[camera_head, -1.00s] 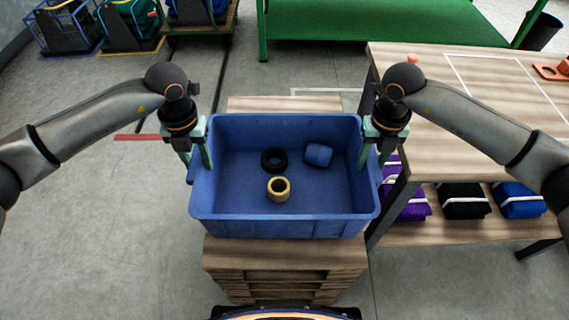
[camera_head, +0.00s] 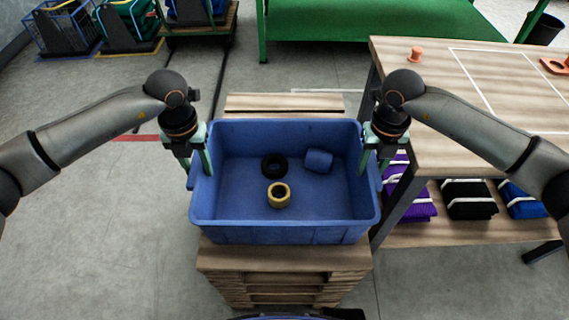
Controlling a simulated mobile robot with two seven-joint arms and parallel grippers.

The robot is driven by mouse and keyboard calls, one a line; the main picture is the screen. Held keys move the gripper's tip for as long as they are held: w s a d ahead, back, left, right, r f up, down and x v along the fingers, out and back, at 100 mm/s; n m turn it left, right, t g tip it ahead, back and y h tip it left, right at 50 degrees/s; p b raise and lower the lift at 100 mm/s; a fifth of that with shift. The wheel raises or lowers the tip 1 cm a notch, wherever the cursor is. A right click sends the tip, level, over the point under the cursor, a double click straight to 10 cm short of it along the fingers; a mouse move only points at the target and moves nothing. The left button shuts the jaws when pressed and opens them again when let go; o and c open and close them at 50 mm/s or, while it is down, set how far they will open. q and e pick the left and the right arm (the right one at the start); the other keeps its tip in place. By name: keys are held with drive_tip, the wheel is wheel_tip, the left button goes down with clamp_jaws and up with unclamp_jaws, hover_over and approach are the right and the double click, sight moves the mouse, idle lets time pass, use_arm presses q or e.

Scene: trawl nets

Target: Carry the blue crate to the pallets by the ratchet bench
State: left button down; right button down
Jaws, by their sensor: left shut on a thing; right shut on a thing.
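The blue crate (camera_head: 285,232) is in the middle of the head view, over a stack of wooden pallets (camera_head: 285,261). Inside it lie a black ring (camera_head: 273,164), a blue roll (camera_head: 318,160) and a yellow ring (camera_head: 279,195). My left gripper (camera_head: 203,163) is shut on the crate's left wall. My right gripper (camera_head: 371,160) is shut on its right wall. I cannot tell whether the crate's base touches the pallets. A wooden bench (camera_head: 425,78) stands close at the right.
The bench's lower shelf (camera_head: 455,232) holds purple, black and blue bundles. Its near-left leg is close to the crate's right side. A green platform (camera_head: 380,22) stands at the back, a trolley (camera_head: 200,32) at the back left. The floor at left is clear.

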use_arm(q)
drive_tip(key=shift+f, duration=0.3)
use_arm(e)
drive_tip(key=shift+f, duration=0.3)
use_arm(q)
drive_tip(key=shift+c, duration=2.2)
unclamp_jaws()
use_arm(e)
drive_tip(key=shift+c, duration=2.2)
unclamp_jaws()
use_arm(q)
drive_tip(key=shift+r, duration=0.1)
use_arm(e)
drive_tip(key=shift+r, duration=0.25)
use_arm(q)
wheel_tip(320, 180, up, 12)
use_arm(e)
wheel_tip(320, 180, up, 12)
drive_tip(key=shift+f, duration=0.2)
